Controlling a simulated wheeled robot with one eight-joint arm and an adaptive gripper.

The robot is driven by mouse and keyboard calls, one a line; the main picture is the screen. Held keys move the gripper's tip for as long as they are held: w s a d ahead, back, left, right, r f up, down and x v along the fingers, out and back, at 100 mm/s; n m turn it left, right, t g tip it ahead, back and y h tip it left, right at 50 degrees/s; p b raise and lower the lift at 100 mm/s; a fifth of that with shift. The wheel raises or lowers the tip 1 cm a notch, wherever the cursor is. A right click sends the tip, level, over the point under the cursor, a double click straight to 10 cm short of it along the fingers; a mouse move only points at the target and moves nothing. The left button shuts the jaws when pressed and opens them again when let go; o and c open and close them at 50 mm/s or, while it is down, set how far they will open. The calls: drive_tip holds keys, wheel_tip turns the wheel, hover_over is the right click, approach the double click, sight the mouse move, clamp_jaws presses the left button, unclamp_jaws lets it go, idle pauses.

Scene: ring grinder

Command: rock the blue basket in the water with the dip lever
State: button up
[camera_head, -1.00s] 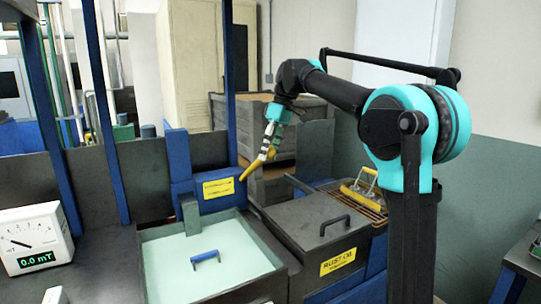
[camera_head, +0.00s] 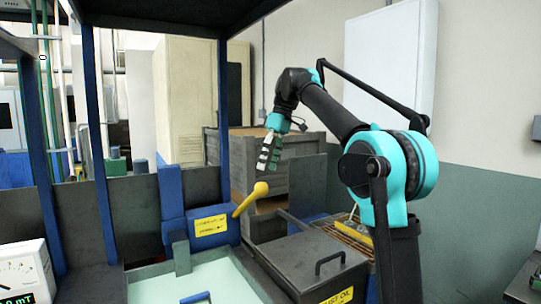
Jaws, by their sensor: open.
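The dip lever (camera_head: 250,199) is a yellow handle with a round knob. It slants up and to the right from a blue housing (camera_head: 208,225) with a yellow label, behind the water tank. My gripper (camera_head: 264,168) is open and empty, fingers pointing down, just above the knob in the picture. A small gap shows between them; their distance in depth is hard to judge. The blue basket shows only as a blue handle (camera_head: 196,298) at the bottom edge, in the pale green water of the tank (camera_head: 243,260). The rest of the basket is hidden.
A dark lidded bin (camera_head: 300,262) with a black handle and yellow label stands right of the tank. A yellow-handled item (camera_head: 361,240) lies behind it on a grate. A blue post (camera_head: 224,120) rises left of my gripper. A meter (camera_head: 22,272) stands at lower left.

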drive_tip(key=shift+v, duration=1.55)
drive_tip(key=m+t, duration=0.3)
drive_tip(key=t, duration=0.1)
approach(262, 188)
drive_tip(key=shift+y, duration=0.3)
drive_tip(key=x, duration=0.3)
drive_tip(key=w+x, duration=0.1)
drive_tip(key=x, duration=0.7)
drive_tip(key=shift+w+d, duration=0.3)
drive_tip(key=shift+w, duration=0.1)
clamp_jaws()
